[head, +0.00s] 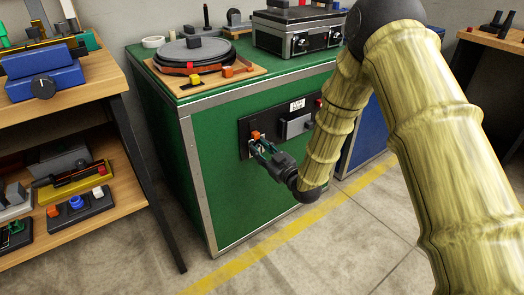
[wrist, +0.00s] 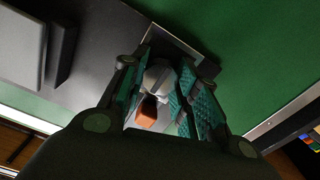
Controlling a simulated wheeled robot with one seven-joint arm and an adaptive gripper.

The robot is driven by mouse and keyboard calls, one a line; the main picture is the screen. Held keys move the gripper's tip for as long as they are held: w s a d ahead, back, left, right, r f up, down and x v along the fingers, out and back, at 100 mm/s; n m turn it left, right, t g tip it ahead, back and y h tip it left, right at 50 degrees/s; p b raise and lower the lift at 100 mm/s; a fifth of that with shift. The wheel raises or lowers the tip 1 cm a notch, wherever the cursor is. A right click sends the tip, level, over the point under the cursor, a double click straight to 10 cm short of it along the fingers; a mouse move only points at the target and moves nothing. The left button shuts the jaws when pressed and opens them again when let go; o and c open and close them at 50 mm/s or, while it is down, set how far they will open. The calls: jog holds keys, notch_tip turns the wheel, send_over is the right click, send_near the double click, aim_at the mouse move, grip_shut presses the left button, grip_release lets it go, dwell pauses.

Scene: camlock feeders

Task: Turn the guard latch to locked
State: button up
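The guard latch, with a grey-white body (wrist: 158,78) and an orange tip (wrist: 147,112), is mounted on a dark panel on the front of a green cabinet. In the head view its orange part (head: 256,136) shows just above my gripper (head: 262,150). In the wrist view my gripper (wrist: 165,90) has its teal-padded fingers apart, one on each side of the latch. The latch is close to the right-hand pad; a gap shows at the left finger. I cannot tell whether a pad touches it. The latch's base is partly hidden by the fingers.
A grey box-like fitting (head: 296,125) sits on the panel right of the latch; it stands out from the panel. The green cabinet (head: 225,190) bears a round device (head: 194,52) and a grey control box (head: 297,34). A wooden shelf (head: 122,178) stands left. Floor in front is clear.

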jog(key=shift+c, duration=1.4)
jog(key=shift+r, duration=0.1)
jog(key=m+p, duration=0.2)
jog(key=p, duration=0.1)
jog(key=shift+d+r+m, duration=0.1)
jog(key=shift+m, duration=0.3)
jog(key=m+p, duration=0.3)
jog(key=m, duration=0.3)
jog(key=shift+p, duration=0.3)
jog(key=m+p, duration=0.1)
jog(key=m, duration=0.4)
jog(key=shift+f, duration=0.2)
jog(key=shift+w+m, duration=0.1)
jog(key=shift+m, duration=2)
